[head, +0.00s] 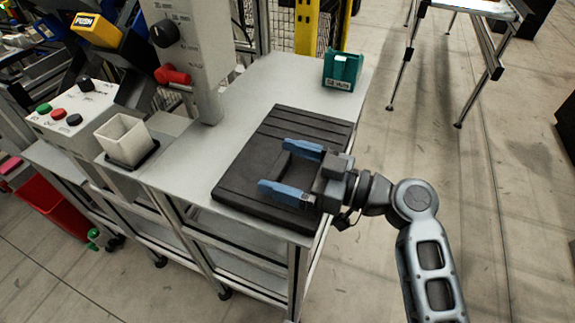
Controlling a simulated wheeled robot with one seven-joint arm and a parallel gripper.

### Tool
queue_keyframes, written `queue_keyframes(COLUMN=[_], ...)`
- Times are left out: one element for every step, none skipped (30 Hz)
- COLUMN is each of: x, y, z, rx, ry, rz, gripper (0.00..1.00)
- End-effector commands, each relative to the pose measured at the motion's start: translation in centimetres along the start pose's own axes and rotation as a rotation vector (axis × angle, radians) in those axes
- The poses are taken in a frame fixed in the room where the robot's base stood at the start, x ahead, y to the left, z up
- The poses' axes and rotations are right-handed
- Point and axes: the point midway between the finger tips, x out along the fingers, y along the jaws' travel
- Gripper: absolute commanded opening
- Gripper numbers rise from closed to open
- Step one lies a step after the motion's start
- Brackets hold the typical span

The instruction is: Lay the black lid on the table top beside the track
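A wide black slab with grooves (247,168) lies on the grey table top (258,85), near its front right edge. A darker, squarish area (298,167) shows in the middle of it. I cannot tell whether this is the black lid or a recess, nor which part is the track. My gripper (273,164) reaches over the slab from the right. Its two blue fingers are wide apart, with no thing clearly held between them. I cannot tell how high they are above the slab. The gripper body hides the slab's right part.
A green bin (342,71) stands at the table's far right corner. A grey column (200,60) with a red handle (173,75) rises at the left. A white cup (124,138) and a button panel (75,108) are further left. Bare table lies behind and left of the slab.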

Motion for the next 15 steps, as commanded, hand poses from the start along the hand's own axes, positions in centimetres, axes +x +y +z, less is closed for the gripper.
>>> queue_keyframes(x=[0.0, 0.0, 0.0, 0.0, 0.0, 0.0, 0.0, 0.0, 0.0, 0.0, 0.0, -0.6, -1.1, -1.6, -2.4], y=[0.0, 0.0, 0.0, 0.0, 0.0, 0.0, 0.0, 0.0, 0.0, 0.0, 0.0, 0.1, 0.1, 0.1, 0.1], z=[0.0, 0.0, 0.0, 0.0, 0.0, 0.0, -0.1, -0.1, -0.2, -0.4, -0.6, -0.1, -0.1, 0.0, 0.1], rx=[0.000, 0.000, 0.000, 0.000, 0.000, 0.000, 0.000, 0.000, 0.001, 0.001, 0.001, 0.000, -0.001, -0.001, -0.001], ry=[0.000, 0.000, 0.000, 0.000, 0.000, 0.000, 0.000, 0.000, 0.000, 0.000, 0.000, 0.001, 0.001, 0.001, 0.001], rz=[0.000, 0.000, 0.000, 0.000, 0.000, 0.000, 0.000, 0.000, 0.000, 0.000, 0.000, 0.003, 0.003, 0.004, 0.005], gripper=[1.00, 1.00, 1.00, 1.00, 1.00, 1.00, 1.00, 1.00, 1.00, 1.00, 1.00, 1.00, 1.00, 1.00, 1.00])
